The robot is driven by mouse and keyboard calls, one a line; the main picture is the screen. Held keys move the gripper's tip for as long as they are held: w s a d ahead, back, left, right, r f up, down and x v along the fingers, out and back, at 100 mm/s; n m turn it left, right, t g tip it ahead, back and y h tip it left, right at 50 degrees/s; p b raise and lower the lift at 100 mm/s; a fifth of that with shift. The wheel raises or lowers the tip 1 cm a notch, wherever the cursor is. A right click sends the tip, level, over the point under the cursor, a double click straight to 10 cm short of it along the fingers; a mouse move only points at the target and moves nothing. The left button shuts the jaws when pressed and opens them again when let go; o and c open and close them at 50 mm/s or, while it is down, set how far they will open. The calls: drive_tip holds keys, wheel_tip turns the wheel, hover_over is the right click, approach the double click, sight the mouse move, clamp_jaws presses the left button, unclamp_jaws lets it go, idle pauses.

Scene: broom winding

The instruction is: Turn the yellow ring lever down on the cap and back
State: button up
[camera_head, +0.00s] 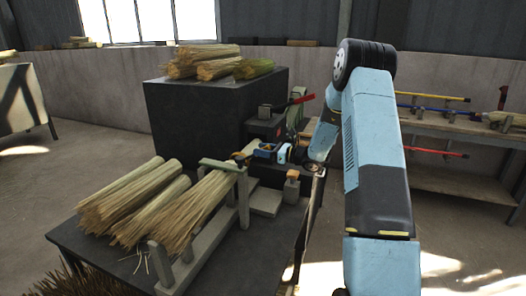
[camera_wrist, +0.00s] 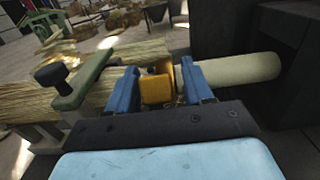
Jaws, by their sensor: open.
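The yellow ring lever (camera_wrist: 156,86) shows in the wrist view as a yellow block-like part in front of the broom head. My gripper (camera_wrist: 158,70) is open, with one blue finger on each side of the yellow part; whether either finger touches it I cannot tell. A pale cylindrical handle (camera_wrist: 245,68) runs off to the right behind the right finger. The broom bristles (camera_wrist: 125,58) lie to the left. In the head view my gripper (camera_head: 266,152) is at the right end of the bound broom (camera_head: 195,210); the lever is too small to make out there.
A green clamp arm (camera_wrist: 88,80) with a black knob (camera_wrist: 50,74) stands close left of my gripper. A dark machine block (camera_head: 210,115) carries straw bundles (camera_head: 215,62). More bundles (camera_head: 130,195) lie on the front table. A tool bench (camera_head: 460,125) stands right.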

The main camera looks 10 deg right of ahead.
drive_tip(key=shift+c, duration=0.5)
clamp_jaws()
